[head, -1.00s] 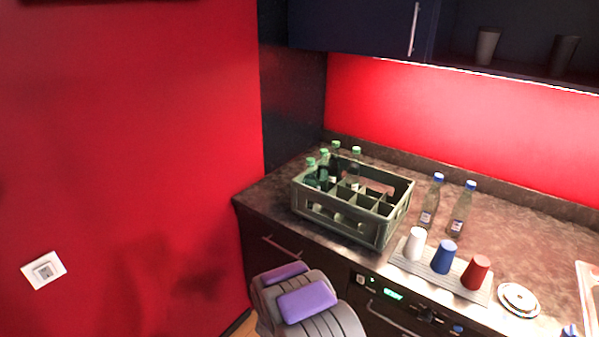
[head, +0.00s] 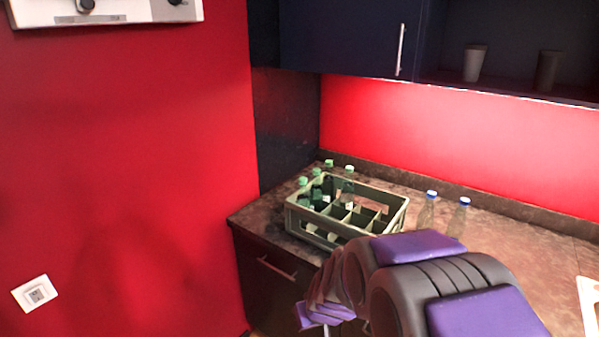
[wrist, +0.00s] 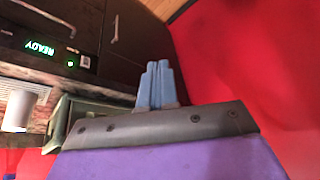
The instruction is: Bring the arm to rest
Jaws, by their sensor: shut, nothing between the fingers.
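My gripper (wrist: 158,70) shows in the wrist view as blue-grey fingers pressed together, with nothing between them. It is in front of the dark cabinet fronts, next to the red wall, and touches nothing that I can see. In the head view my grey and purple arm is large at the lower right, bent, with its far end hanging low in front of the counter. The fingers cannot be made out there.
A grey-green crate (head: 300,222) with several green-capped bottles stands on the counter (head: 540,240). Two blue-capped bottles (head: 427,212) (head: 460,217) stand right of it. A white cup (wrist: 17,110) shows in the wrist view. The red wall (head: 130,160) is at left.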

